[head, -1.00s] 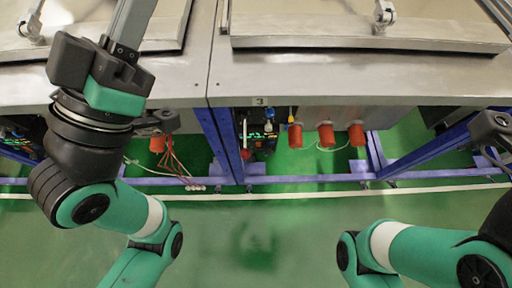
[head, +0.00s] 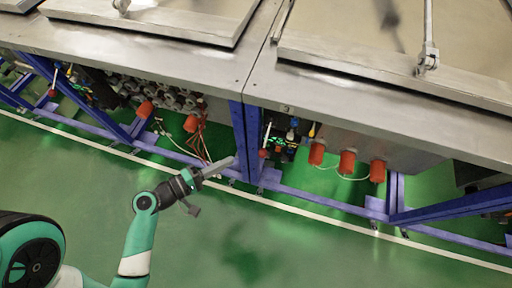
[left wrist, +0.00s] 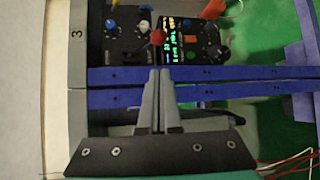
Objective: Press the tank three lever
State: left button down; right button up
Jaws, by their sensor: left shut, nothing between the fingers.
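The tank three lever (head: 264,143) is a thin rod with a red ball at its lower end, in front of a small control panel (head: 290,143) under the tank edge marked 3. In the left wrist view the lever's red knob (left wrist: 157,37) shows by the panel's lit display, just beyond the fingertips. My left gripper (head: 229,162) is shut and empty, left of the lever and apart from it in the head view, with a blue post between them. In the left wrist view its fingers (left wrist: 160,72) overlap the blue posts. My right gripper is out of view.
Blue frame posts (head: 246,140) stand left of the lever. Several orange-red cylinders (head: 347,162) hang to its right. The steel tank edge (head: 400,135) overhangs the panel. Another red-ended lever (head: 53,85) is far left. The green floor (head: 290,245) in front is clear.

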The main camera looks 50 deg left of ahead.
pick_arm(q)
jog(key=b, duration=0.2)
send_near(267, 138)
jog(key=w+f, duration=0.5)
jog(key=shift+a+r, duration=0.15)
jog(key=shift+r, duration=0.05)
